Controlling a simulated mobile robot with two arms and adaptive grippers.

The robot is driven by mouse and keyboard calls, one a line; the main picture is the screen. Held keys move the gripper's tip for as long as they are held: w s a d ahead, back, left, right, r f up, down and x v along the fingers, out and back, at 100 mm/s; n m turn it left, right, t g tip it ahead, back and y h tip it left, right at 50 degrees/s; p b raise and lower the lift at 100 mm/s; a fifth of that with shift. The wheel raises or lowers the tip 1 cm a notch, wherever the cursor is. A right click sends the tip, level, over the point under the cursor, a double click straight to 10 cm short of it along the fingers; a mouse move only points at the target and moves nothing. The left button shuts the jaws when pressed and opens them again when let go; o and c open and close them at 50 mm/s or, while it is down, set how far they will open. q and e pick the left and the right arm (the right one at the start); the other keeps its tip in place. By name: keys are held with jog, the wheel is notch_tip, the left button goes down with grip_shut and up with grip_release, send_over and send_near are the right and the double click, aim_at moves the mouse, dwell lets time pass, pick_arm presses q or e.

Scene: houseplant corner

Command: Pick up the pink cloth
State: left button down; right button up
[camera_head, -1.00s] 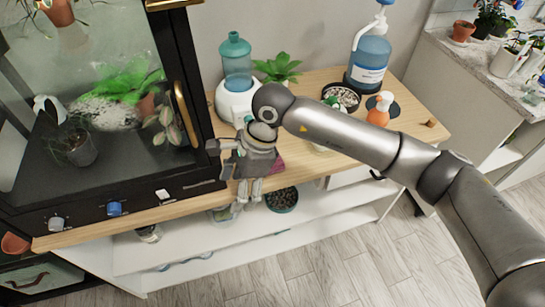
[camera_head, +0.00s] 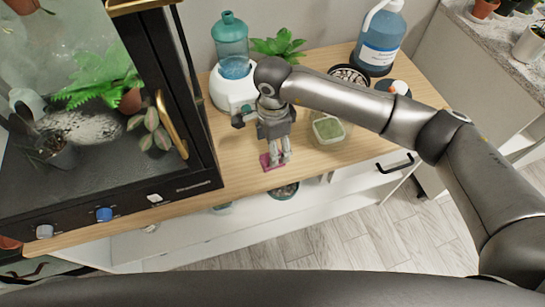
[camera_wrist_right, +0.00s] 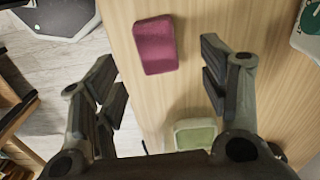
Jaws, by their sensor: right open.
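The pink cloth (camera_head: 268,162) lies flat on the wooden tabletop, near its front edge. In the right wrist view the cloth (camera_wrist_right: 157,45) is a folded magenta pad, beyond the fingertips and nearly between them. My right gripper (camera_head: 276,158) points down above the cloth and hides part of it in the head view. In the wrist view the right gripper (camera_wrist_right: 165,75) is open, with nothing between its fingers. Whether a finger touches the cloth cannot be told. My left gripper is not in view.
A glass terrarium (camera_head: 100,120) stands left of the cloth. A white-and-teal dispenser (camera_head: 232,65), a green plant (camera_head: 279,46) and a blue bottle (camera_head: 380,42) stand behind. A clear container with green contents (camera_head: 328,129) is close on the right. Bare tabletop (camera_head: 235,150) lies left of the cloth.

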notch_tip(320, 180, down, 5)
jog(key=shift+s+r+p, duration=0.1)
jog(key=shift+s+p, duration=0.05)
jog(key=shift+p, duration=0.6)
jog(key=shift+c, duration=0.5)
jog(key=c, duration=0.5)
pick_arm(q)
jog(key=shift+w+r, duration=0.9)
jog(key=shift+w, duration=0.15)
pick_arm(e)
jog(key=c, duration=0.3)
